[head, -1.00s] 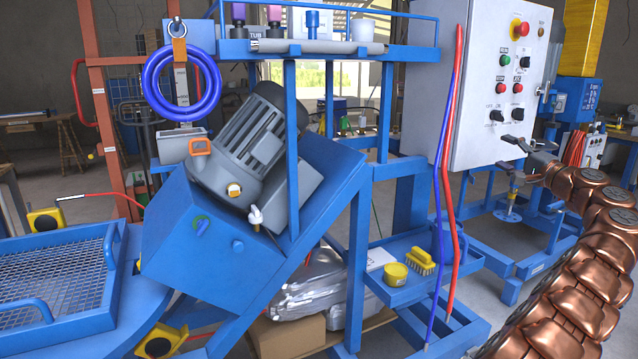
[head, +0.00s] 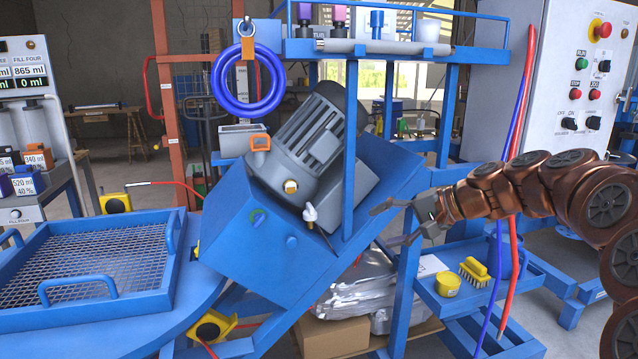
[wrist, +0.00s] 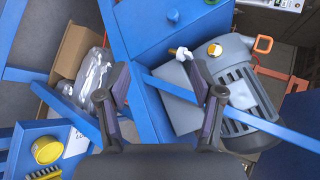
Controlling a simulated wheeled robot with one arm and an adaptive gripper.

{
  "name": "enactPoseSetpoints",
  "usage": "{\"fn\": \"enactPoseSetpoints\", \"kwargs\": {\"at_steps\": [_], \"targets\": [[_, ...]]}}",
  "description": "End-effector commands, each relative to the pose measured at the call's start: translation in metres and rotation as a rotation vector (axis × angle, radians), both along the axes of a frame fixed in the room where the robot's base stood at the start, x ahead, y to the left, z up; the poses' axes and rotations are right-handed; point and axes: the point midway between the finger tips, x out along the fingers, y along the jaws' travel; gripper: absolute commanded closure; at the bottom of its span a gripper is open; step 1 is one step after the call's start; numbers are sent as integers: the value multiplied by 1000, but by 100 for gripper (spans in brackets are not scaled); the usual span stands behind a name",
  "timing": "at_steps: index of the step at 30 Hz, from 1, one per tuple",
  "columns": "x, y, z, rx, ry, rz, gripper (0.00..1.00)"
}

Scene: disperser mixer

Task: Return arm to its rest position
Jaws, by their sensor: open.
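My gripper (head: 388,223) is at the end of my copper-coloured arm, right of centre in the head view. Its two fingers are spread apart with nothing between them. It is in front of the blue frame, to the right of the grey motor (head: 312,150) on its tilted blue housing (head: 262,235). In the wrist view the open fingers (wrist: 158,105) point toward a blue beam, with the motor (wrist: 232,85) at the right. The gap to the frame is hard to judge.
A blue shelf (head: 430,290) with a yellow tub (head: 447,284) and a brush (head: 474,271) is below my arm. A control cabinet (head: 570,90) stands at the right, with red and blue hoses (head: 514,200) hanging beside it. A mesh tray (head: 90,270) is at the left.

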Motion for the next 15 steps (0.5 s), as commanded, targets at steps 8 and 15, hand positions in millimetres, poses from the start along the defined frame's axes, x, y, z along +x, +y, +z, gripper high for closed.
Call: {"fn": "enactPoseSetpoints", "kwargs": {"at_steps": [8,15], "targets": [[-121,56,-65,-260,137,209,33],[-228,54,-123,-505,251,352,33]]}}
